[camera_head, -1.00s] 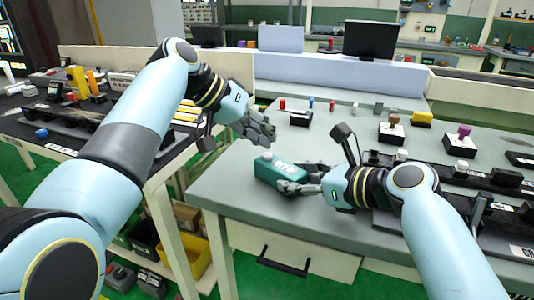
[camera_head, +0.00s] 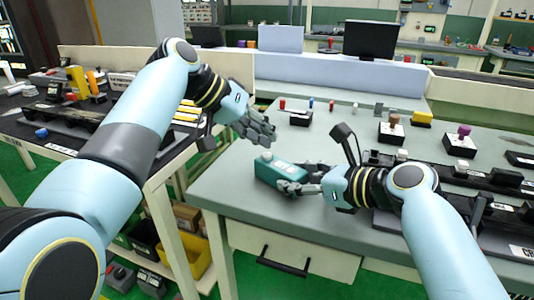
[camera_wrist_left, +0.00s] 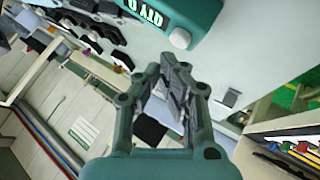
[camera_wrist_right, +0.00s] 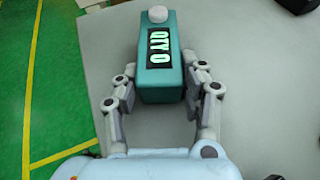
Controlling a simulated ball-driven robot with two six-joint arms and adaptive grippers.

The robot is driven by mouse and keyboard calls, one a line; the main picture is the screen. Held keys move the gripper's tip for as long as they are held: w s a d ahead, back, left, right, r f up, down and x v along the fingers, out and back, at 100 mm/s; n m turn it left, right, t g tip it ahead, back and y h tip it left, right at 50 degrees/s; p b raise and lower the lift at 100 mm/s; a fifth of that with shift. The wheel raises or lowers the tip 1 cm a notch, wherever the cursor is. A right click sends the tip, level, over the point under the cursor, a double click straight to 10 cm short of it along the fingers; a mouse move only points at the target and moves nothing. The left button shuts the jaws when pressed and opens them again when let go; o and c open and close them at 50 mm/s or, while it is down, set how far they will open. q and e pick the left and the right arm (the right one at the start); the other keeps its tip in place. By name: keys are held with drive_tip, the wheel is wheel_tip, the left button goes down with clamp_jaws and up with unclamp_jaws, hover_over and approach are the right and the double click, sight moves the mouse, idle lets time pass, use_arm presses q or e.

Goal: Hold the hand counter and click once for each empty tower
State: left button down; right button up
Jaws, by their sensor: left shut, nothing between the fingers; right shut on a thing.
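The hand counter (camera_head: 280,170) is a teal box with a pale round button on top and a lit display. In the right wrist view the counter (camera_wrist_right: 160,65) shows "QTY 0". My right gripper (camera_head: 291,187) is shut on it, one finger on each side, at the front left of the grey table. My left gripper (camera_head: 270,130) is shut and empty, behind and above the counter. In the left wrist view the counter's button (camera_wrist_left: 180,38) shows just beyond the left fingers (camera_wrist_left: 175,60), apart from them. I cannot clearly make out which things are the towers.
Blocks with knobs, one brown (camera_head: 393,119) and one purple (camera_head: 463,131), stand on the grey table (camera_head: 230,190). Small coloured pegs (camera_head: 311,102) stand at the back. Black racks lie at the right. A dark side table (camera_head: 30,125) with parts stands left.

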use_arm(q)
drive_tip(key=shift+f, duration=0.15)
drive_tip(key=shift+f, duration=0.25)
drive_tip(key=shift+f, duration=0.5)
idle(0.6)
drive_tip(key=shift+r, duration=0.9)
drive_tip(key=shift+r, duration=2.55)
